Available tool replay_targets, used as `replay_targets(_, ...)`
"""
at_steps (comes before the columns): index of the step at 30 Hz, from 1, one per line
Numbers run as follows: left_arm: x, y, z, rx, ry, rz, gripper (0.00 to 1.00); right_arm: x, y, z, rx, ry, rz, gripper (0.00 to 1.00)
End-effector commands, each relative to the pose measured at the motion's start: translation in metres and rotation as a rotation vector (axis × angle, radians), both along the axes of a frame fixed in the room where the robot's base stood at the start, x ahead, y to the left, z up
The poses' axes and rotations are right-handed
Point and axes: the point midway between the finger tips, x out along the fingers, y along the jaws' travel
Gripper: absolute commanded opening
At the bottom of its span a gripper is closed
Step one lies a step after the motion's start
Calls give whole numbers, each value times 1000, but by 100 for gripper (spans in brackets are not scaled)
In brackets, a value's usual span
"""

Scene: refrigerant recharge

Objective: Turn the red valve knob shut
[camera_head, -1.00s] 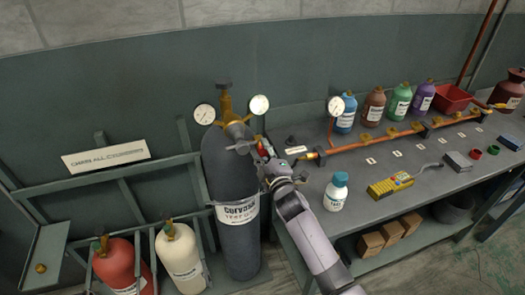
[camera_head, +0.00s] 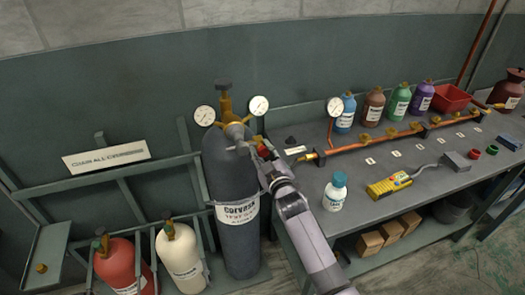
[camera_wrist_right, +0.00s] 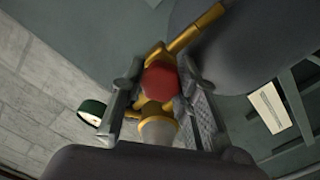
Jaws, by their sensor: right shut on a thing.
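The red valve knob (camera_wrist_right: 160,80) sits on a brass valve fitting in the right wrist view, between the two fingers of my right gripper (camera_wrist_right: 160,100). In the head view only a small part of the red knob (camera_head: 257,140) shows, beside the neck of the tall grey cylinder (camera_head: 222,175). My right gripper (camera_head: 264,149) is shut on the knob there, and its arm comes in from the lower right. How far the knob is turned cannot be read. My left gripper is not in view.
Round gauges (camera_head: 259,106) flank the cylinder's brass valve. The bench (camera_head: 440,195) at right bears a copper manifold (camera_head: 375,140), several coloured bottles, a white bottle (camera_head: 335,192) and a yellow meter (camera_head: 390,185). A red cylinder (camera_head: 118,265) and a cream cylinder (camera_head: 180,258) stand at lower left.

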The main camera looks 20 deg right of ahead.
Motion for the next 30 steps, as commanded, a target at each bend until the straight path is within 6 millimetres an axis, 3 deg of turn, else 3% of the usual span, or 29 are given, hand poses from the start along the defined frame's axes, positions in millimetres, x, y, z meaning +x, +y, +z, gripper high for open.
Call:
replay_targets(11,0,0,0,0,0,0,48,-1,0,-3,8,6,0,0)
replay_targets(12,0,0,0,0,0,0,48,-1,0,-3,8,6,0,29)
replay_targets(21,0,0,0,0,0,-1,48,0,0,-1,7,2,0,49)
replay_targets(30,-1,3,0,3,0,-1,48,-1,0,0,6,2,0,50)
